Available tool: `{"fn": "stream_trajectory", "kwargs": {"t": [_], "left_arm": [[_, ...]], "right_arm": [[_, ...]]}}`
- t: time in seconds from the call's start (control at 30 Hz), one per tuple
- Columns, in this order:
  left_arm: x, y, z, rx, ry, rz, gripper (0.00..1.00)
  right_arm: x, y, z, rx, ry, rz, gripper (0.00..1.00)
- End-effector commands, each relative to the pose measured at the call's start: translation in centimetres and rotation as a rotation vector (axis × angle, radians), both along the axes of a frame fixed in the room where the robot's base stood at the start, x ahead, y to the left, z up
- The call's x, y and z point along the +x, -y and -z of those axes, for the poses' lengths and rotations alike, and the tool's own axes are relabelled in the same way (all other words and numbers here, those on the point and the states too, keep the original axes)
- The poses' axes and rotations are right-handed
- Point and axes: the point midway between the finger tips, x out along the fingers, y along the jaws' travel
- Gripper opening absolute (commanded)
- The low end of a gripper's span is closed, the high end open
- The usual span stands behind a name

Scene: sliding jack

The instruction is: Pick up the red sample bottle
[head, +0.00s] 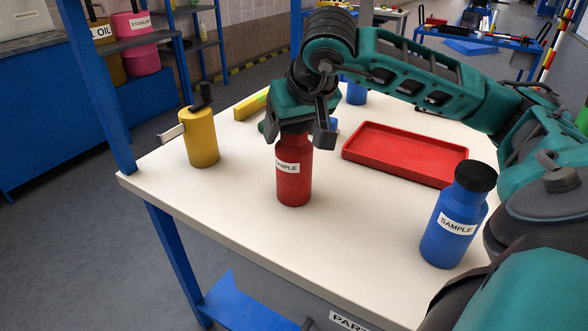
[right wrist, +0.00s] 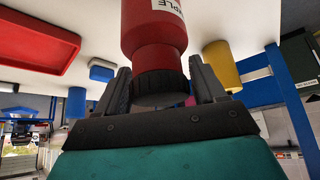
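The red sample bottle (head: 293,180) stands upright on the white table, with a white label on its side. My right gripper (head: 300,132) comes down over it from above, with its fingers on either side of the black cap. In the right wrist view, the bottle (right wrist: 152,30) hangs into the picture from the top, and its black cap (right wrist: 160,88) lies between the two fingers of my right gripper (right wrist: 160,82). The fingers look spread about as wide as the cap; firm contact is not clear. My left gripper is not in view.
A blue sample bottle (head: 455,220) stands near the front right and a yellow container (head: 201,140) at the left. A red tray (head: 405,153) lies behind right, with another blue bottle (head: 357,93) farther back. The white table (head: 350,240) is bare in front of the red bottle.

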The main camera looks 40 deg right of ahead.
Motion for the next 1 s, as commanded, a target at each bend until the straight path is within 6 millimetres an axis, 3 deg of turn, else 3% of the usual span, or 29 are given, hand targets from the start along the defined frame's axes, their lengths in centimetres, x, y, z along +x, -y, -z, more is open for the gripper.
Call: {"fn": "stream_trajectory", "kwargs": {"t": [0.07, 0.67, 1.0], "left_arm": [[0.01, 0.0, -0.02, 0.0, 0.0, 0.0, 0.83], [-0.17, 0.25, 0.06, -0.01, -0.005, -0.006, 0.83], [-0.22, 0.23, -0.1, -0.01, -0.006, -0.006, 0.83]], "right_arm": [[-0.01, 0.01, -0.02, 0.0, 0.0, 0.0, 0.61], [-0.06, -0.01, 0.09, 0.0, -0.003, 0.0, 0.04], [-0.03, -0.02, -0.37, 0.0, -0.002, -0.001, 0.03]]}}
